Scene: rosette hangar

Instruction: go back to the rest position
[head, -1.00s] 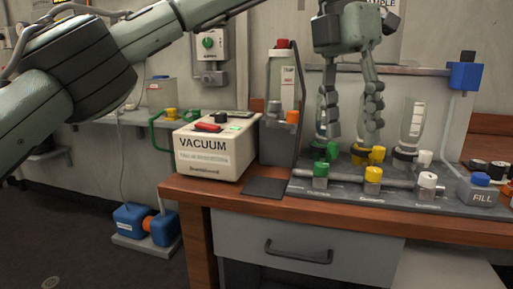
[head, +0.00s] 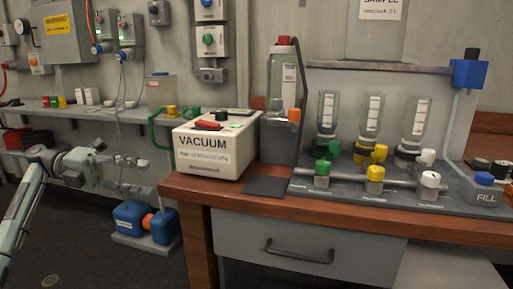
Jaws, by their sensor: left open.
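My left gripper (head: 146,175) is at the left of the head view, held low over the dark floor, to the left of the wooden bench (head: 190,205). Its fingers are apart and point right, and nothing is seen between them. My left forearm comes in from the lower left edge. My right gripper is not in view. Three upright bottles with white labels, left (head: 327,112), middle (head: 371,115) and right (head: 415,118), stand on the grey manifold at the back right of the bench.
The white vacuum box (head: 240,158) stands at the bench's left end. Green (head: 322,168), yellow (head: 375,173) and white (head: 430,179) valve knobs line the manifold. A shelf (head: 75,110) runs behind my left gripper.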

